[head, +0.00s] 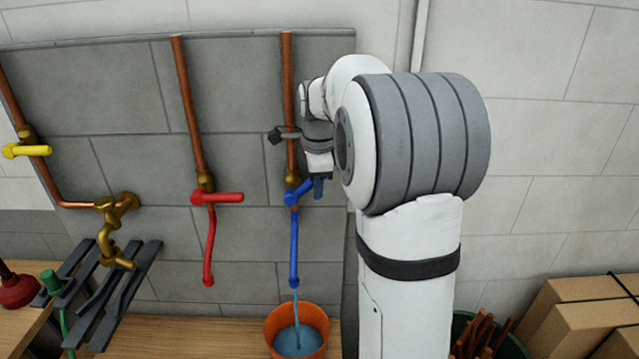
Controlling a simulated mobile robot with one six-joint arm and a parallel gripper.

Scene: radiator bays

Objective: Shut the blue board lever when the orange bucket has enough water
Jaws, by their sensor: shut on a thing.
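The blue board lever (299,191) sits on a brass valve on the rightmost copper pipe, tilted up to the right. My gripper (319,184) is at the lever's right end, shut on it; my arm hides part of the fingers. A blue spout (294,249) hangs below the valve. A thin stream of water (296,305) runs from it into the orange bucket (273,327) on the wooden surface. Blue water (299,341) shows inside the bucket, below the rim. The exact level is hard to judge.
A red lever (217,197) with a red hose is left of the blue one. A yellow lever (27,151), a brass tap (116,230) and a dark rack (125,290) are farther left. Cardboard boxes (577,325) stand at the lower right.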

